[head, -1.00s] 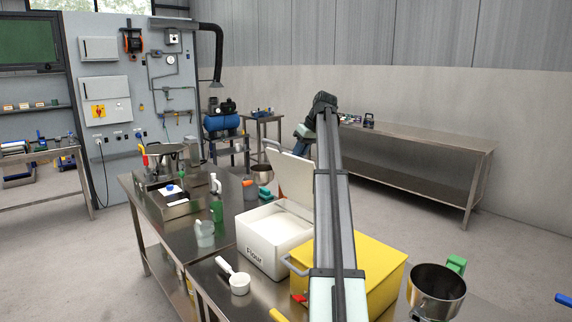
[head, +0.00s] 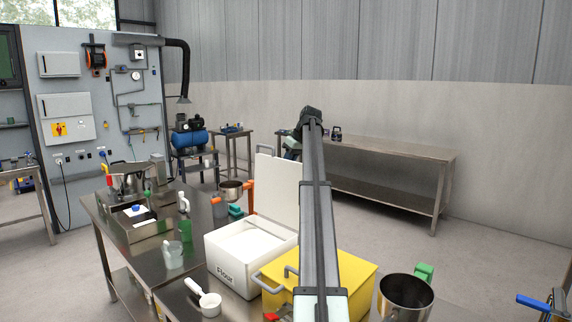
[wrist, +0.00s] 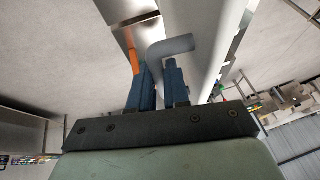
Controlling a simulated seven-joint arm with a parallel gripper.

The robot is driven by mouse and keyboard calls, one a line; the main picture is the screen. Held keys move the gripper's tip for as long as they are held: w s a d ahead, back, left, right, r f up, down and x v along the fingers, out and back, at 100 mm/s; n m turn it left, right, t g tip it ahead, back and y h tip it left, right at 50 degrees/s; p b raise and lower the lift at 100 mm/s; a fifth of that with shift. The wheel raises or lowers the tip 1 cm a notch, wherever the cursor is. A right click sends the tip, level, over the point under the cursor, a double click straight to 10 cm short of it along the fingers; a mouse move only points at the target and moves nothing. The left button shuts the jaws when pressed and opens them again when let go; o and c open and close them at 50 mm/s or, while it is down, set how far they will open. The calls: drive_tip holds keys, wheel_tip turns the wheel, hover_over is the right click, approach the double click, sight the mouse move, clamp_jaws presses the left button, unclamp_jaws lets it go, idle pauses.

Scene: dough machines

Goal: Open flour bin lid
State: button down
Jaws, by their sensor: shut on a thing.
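The white flour bin (head: 228,274), labelled "Flour", stands on the steel table with its top open and pale flour inside. Its white lid (head: 277,192) stands up nearly vertical at the back of the bin. A grey handle (head: 265,149) sits at the lid's upper edge. In the wrist view my gripper (wrist: 160,70) has its two blue fingers shut on the grey lid handle (wrist: 174,45), with the lid's pale panel (wrist: 207,35) just to the right. In the head view my fingertips are hidden behind the lid and arm.
A yellow box (head: 352,283) stands close right of the bin, partly behind my arm. A white scoop (head: 209,304) lies in front. A green bottle (head: 186,228) and a translucent jug (head: 173,255) stand left. A steel pot (head: 405,296) is at the right.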

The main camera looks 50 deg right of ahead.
drive_tip(key=shift+s+a+f, duration=0.15)
drive_tip(key=shift+s+f, duration=0.05)
drive_tip(key=shift+f, duration=0.25)
drive_tip(key=shift+s+a+f, duration=0.15)
drive_tip(key=shift+s+f, duration=0.05)
drive_tip(key=shift+f, duration=0.25)
drive_tip(key=c, duration=1.5)
unclamp_jaws()
drive_tip(key=shift+w, duration=0.1)
drive_tip(key=o, duration=0.3)
drive_tip(key=shift+w+d+r, duration=0.1)
drive_tip(key=shift+d+r, duration=0.05)
drive_tip(key=shift+w+r, duration=0.1)
drive_tip(key=shift+d+r, duration=0.1)
drive_tip(key=shift+d, duration=0.05)
drive_tip(key=v, duration=1.3)
drive_tip(key=shift+r, duration=0.35)
